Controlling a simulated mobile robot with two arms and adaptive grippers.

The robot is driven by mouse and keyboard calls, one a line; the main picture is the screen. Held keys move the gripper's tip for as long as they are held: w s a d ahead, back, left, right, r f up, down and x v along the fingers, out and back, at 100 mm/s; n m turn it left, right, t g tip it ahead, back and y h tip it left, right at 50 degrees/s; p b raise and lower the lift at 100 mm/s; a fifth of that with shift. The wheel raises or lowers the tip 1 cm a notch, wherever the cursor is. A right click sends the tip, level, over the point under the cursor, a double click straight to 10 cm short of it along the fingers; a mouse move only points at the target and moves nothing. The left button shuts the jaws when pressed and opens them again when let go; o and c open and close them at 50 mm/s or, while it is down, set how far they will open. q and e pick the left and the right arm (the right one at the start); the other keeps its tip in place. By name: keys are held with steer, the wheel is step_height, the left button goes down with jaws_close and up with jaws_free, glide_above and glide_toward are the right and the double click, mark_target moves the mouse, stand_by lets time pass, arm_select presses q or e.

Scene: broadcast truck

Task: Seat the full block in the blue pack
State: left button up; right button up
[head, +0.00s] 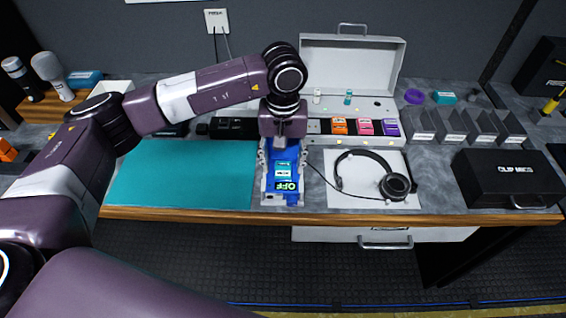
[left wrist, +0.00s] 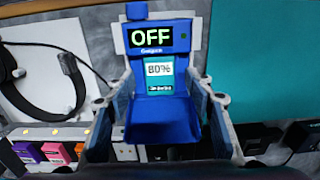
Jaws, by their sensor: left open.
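The blue pack (head: 292,199) lies in a pale holder at the bench's front edge. In the left wrist view the blue pack (left wrist: 160,120) has a display reading OFF. A teal block (left wrist: 158,77) with an "80%" label sits in the pack's recess; I cannot tell how deep. My left gripper (head: 283,150) is open above the pack's rear part. In the left wrist view its fingers stand on either side of the pack. An orange block (head: 340,126), a pink block (head: 365,127) and a purple block (head: 391,128) stand in a row. Their charge is unreadable. My right gripper is not in view.
Headphones (head: 388,183) lie on a white sheet right of the pack, their cable running towards it. A teal mat (head: 180,175) lies clear on the left. An open pale case (head: 352,62) stands behind the block row. A black CLIP MICS case (head: 507,180) is at right.

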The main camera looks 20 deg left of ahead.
mark_target(283, 170)
arm_select(q)
step_height(283, 170, up, 12)
steer(key=shift+f, duration=0.25)
steer(key=shift+f, duration=0.1)
stand_by(0.5)
